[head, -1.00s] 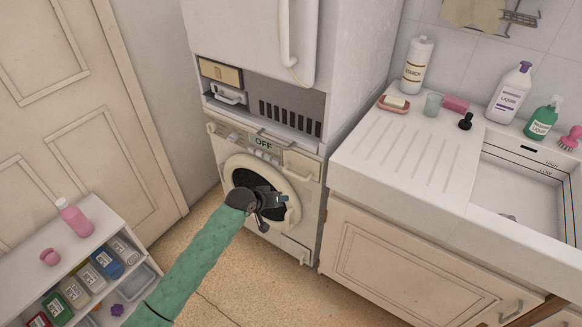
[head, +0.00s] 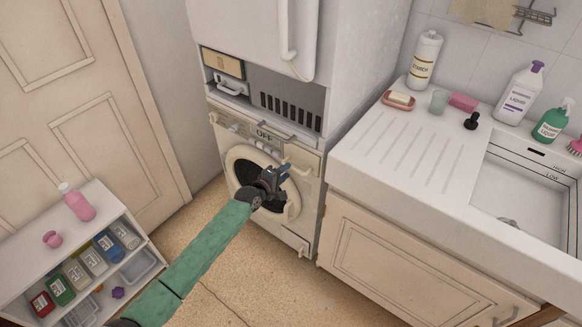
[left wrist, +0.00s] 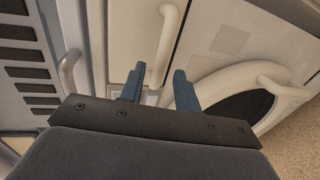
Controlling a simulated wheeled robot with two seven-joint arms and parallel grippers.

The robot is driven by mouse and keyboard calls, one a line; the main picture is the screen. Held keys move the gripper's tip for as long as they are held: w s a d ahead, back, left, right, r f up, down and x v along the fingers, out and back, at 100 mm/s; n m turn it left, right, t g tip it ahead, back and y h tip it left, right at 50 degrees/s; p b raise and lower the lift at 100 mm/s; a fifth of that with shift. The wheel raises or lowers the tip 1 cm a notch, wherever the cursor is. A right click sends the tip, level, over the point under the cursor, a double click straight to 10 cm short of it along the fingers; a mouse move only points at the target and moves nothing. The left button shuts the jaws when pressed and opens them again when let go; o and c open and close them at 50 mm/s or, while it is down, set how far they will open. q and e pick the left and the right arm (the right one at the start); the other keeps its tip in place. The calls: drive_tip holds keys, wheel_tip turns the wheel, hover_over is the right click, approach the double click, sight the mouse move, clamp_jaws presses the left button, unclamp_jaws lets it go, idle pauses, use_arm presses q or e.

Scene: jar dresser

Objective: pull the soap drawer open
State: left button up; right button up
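The soap drawer (head: 308,160) is a cream front at the upper right of the washing machine (head: 228,140), and it looks shut. Its pale bar handle (left wrist: 167,35) shows in the left wrist view, running up from between the fingertips. My left gripper (head: 272,178) is in front of the machine, just left of and below the drawer handle in the head view. In the left wrist view its two blue fingers (left wrist: 159,88) are apart, with nothing gripped. I cannot tell whether they reach around the handle. My right gripper is not in view.
The round door (head: 240,158) with its own handle (left wrist: 285,88) is close beside the gripper. A grey handle (left wrist: 70,70) and vent slots (left wrist: 25,72) are above the machine. The sink counter (head: 375,160) stands to the right, and a shelf unit (head: 125,225) to the left.

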use_arm(q)
drive_tip(key=shift+p+x, duration=0.3)
drive_tip(key=shift+x, duration=1.8)
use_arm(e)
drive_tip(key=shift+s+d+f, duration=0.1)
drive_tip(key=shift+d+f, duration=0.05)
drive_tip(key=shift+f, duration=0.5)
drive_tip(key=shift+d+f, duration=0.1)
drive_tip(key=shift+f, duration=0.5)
use_arm(q)
drive_tip(key=shift+c, duration=0.3)
clamp_jaws()
